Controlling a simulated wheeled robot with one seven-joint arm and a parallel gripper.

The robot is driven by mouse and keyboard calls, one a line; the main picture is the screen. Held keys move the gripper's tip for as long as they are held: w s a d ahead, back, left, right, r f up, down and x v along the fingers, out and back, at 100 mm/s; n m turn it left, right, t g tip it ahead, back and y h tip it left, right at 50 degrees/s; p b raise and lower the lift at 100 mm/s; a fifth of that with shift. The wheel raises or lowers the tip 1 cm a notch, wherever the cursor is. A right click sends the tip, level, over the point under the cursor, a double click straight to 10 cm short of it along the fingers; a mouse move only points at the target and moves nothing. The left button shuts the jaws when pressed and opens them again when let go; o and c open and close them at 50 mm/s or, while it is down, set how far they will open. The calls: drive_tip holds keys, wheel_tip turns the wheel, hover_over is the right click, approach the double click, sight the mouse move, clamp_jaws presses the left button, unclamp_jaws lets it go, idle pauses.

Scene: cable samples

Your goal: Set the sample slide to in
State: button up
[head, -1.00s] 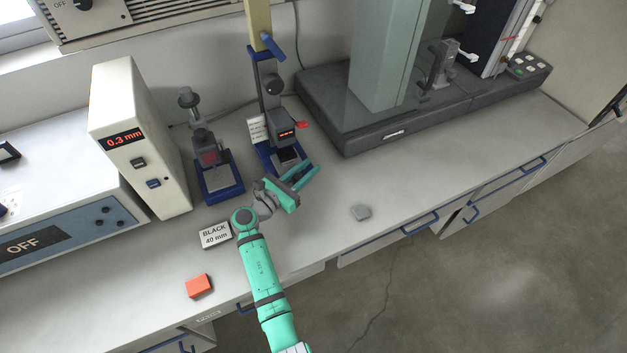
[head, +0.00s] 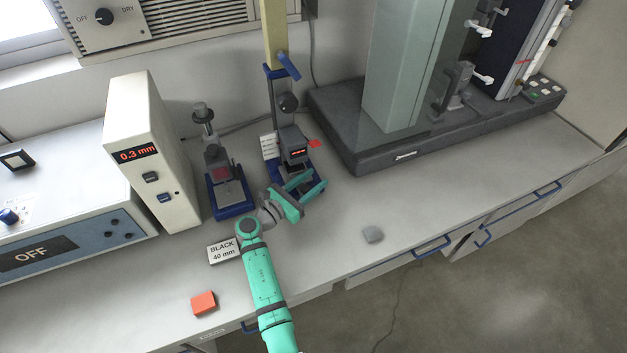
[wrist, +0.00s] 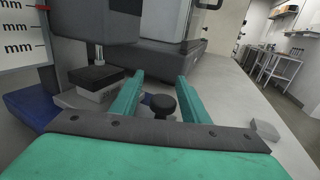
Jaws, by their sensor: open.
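The blue-based gauge stand (head: 294,150) with a small red display stands against the wall at the middle of the bench. In the wrist view, a light grey plate (wrist: 84,97) carrying a black pad (wrist: 97,75) sits low under its head, at the left; it looks like the sample slide. A round black knob (wrist: 160,104) stands between my open fingers, apart from both; its link to the slide is hidden. My gripper (head: 316,182) is open and empty at the front right of this stand, and it also shows in the wrist view (wrist: 161,80).
A second blue-based stand (head: 225,180) and a tall cream unit reading 0.3 mm (head: 150,160) are to the left. A "BLACK 40 mm" card (head: 223,252), an orange block (head: 203,302) and a grey block (head: 372,234) lie near the front. A big dark-based machine (head: 365,155) stands right.

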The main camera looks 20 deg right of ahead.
drive_tip(key=v, duration=1)
drive_tip(key=shift+a, duration=0.2)
